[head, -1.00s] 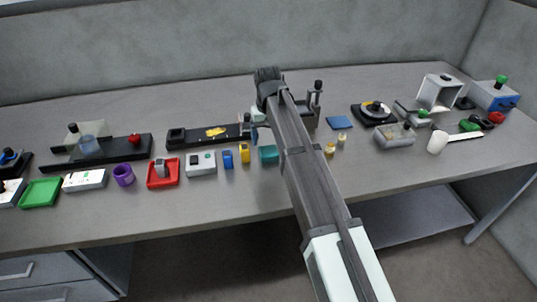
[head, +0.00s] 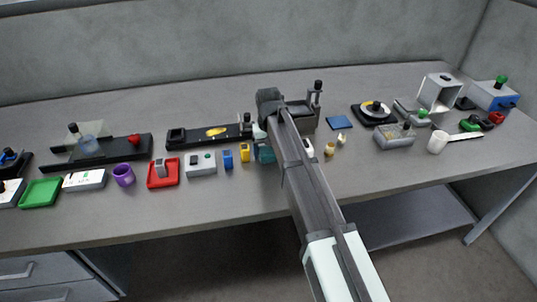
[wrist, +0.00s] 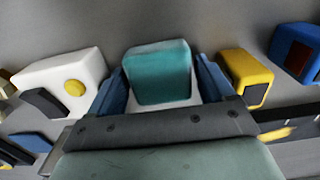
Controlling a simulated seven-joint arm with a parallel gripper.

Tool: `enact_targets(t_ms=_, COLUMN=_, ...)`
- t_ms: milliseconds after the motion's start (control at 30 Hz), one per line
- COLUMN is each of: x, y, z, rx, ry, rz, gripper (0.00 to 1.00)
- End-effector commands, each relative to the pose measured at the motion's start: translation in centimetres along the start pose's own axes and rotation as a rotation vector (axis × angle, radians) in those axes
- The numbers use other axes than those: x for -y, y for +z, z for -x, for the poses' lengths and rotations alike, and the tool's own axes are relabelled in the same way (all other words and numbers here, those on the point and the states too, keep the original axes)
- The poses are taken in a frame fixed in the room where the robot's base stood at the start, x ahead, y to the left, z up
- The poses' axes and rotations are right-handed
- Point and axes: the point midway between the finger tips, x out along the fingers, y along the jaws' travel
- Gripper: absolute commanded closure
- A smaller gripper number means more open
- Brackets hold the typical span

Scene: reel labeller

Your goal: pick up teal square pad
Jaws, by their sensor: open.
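The teal square pad (wrist: 160,72) is a teal block with a pale base. In the wrist view it lies between the two blue fingers of my gripper (wrist: 162,88), which are open on either side of it. I cannot tell whether either finger touches it. In the head view the teal pad (head: 265,155) shows just below my gripper (head: 262,140) and is partly hidden by my arm.
A yellow block (wrist: 246,76) and a blue block (wrist: 296,54) stand to the right in the wrist view. A white block with a yellow button (wrist: 66,78) stands close on the left. The black strip tray (head: 205,142) lies left of my gripper in the head view.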

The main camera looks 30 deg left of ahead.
Motion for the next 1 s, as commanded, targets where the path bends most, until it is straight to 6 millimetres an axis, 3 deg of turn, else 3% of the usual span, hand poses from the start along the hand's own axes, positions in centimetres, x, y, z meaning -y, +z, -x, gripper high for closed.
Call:
enact_targets(t_ms=67, x=0.0, y=0.0, z=0.0, rx=0.0, ry=0.0, rz=0.0, gripper=0.21)
enact_targets(t_ms=433, x=0.0, y=0.0, z=0.0, rx=0.0, ry=0.0, rz=0.0, gripper=0.56)
enact_targets(t_ms=767, x=0.0, y=-0.1, z=0.7, rx=-0.001, ry=0.0, rz=0.0, gripper=0.56)
enact_targets(t_ms=1000, x=0.0, y=-0.1, z=4.2, rx=-0.003, ry=0.0, rz=0.0, gripper=0.56)
